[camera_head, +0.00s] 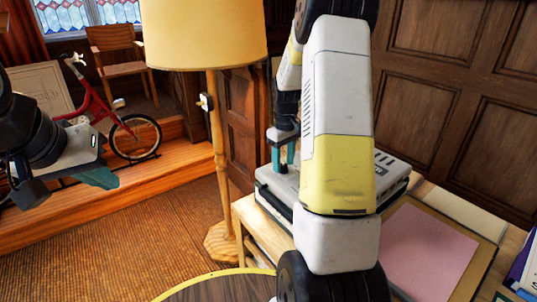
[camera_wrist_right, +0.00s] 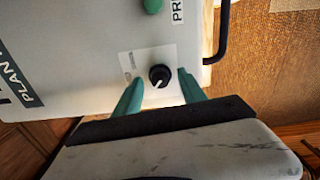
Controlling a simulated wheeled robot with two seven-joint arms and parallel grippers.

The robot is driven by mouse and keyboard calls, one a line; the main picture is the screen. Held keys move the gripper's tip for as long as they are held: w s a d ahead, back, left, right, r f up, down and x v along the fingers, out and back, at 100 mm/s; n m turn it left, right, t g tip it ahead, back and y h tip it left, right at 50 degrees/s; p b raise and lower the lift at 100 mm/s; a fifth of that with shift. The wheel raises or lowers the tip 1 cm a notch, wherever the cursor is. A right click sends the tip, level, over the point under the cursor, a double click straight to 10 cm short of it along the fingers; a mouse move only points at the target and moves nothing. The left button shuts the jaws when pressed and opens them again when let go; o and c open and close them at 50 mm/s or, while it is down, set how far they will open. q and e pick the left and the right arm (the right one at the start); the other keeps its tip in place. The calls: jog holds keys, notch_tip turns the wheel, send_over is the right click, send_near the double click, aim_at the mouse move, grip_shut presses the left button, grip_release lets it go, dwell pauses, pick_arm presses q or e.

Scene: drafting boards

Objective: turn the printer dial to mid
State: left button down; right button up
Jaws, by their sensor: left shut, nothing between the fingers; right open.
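The printer (camera_head: 276,187) is a pale grey box on a wooden table, partly hidden behind my right arm. Its dial (camera_wrist_right: 159,75), a small black knob with a white pointer mark, shows in the right wrist view on a whitish label plate. The mark lies toward the gripper side of the knob; the small print is too blurred to read. My right gripper (camera_head: 284,155) is at the printer. Its open teal fingers (camera_wrist_right: 160,80) stand on either side of the dial, with gaps visible. My left gripper (camera_head: 97,178) is shut and empty, far from the printer.
A green button (camera_wrist_right: 152,5) and a dark handle (camera_wrist_right: 222,35) are near the dial. A floor lamp (camera_head: 205,35) stands left of the printer. A pink sheet (camera_head: 428,250) lies on a board at right. A round table edge (camera_head: 215,285) is in front. A red tricycle (camera_head: 105,115) stands at left.

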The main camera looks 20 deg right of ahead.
jog(key=shift+f, duration=0.1)
grip_shut()
jog(key=shift+m, duration=0.3)
jog(key=m, duration=0.9)
dwell(0.4)
dwell(0.3)
grip_release()
